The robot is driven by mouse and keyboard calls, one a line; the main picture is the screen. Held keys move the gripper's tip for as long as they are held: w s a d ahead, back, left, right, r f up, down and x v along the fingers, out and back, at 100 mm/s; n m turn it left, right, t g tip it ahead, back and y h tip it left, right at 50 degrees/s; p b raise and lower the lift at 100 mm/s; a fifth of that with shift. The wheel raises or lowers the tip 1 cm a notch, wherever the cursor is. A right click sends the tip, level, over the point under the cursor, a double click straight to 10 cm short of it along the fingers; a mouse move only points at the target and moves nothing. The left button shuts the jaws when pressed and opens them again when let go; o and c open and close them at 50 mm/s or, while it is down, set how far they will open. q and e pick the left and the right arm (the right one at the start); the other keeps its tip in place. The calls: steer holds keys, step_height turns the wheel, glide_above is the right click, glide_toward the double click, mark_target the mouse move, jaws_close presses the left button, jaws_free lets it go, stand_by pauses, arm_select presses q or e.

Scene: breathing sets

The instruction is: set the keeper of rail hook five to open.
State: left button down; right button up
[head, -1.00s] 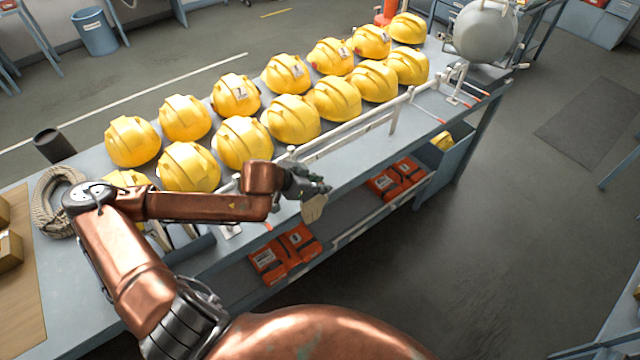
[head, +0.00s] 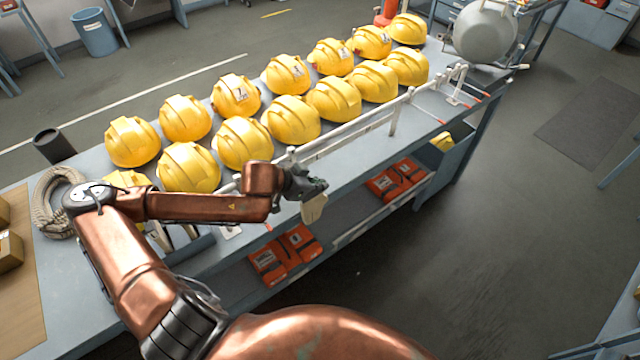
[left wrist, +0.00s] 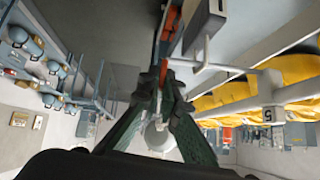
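The white hook rail (head: 345,138) runs along the front of the bench. In the left wrist view a tag marked 5 (left wrist: 268,115) sits on the rail, with a white hook rod (left wrist: 205,66) beside it. An orange piece (left wrist: 168,24) shows beyond my fingertips. My left gripper (head: 318,186) is at the near part of the rail, over the bench's front edge. Its two fingers (left wrist: 160,78) converge with their tips together; I see nothing clearly held. A pale tag (head: 314,208) hangs just below the fingers. The keeper's position cannot be made out. My right gripper is out of view.
Two rows of yellow helmets (head: 292,122) stand behind the rail. Orange packs (head: 285,254) lie on the lower shelf. A rope coil (head: 58,202) and a dark cup (head: 53,146) are at the bench's left. A grey tank (head: 485,32) stands at the far end.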

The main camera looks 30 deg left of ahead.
arm_select(q)
steer(key=shift+d, duration=0.1)
stand_by(0.6)
steer(key=shift+s+d+f+m+t+y+b, duration=0.2)
steer(key=shift+d+f+m+t+y+b, duration=0.3)
steer(key=shift+m+t+y, duration=0.9)
steer(key=shift+s+d+f+m+t+y+b, duration=0.15)
steer(key=shift+d+f+m+t+y+b, duration=0.3)
steer(key=shift+m+t+y, duration=1)
steer(key=shift+s+d+f+m+t+y+b, duration=0.25)
steer(key=shift+f+m+t+y+b, duration=0.6)
steer(key=shift+y, duration=1)
steer(key=shift+r+m, duration=0.3)
steer(key=c, duration=2.3)
jaws_free()
steer(key=shift+o, duration=0.7)
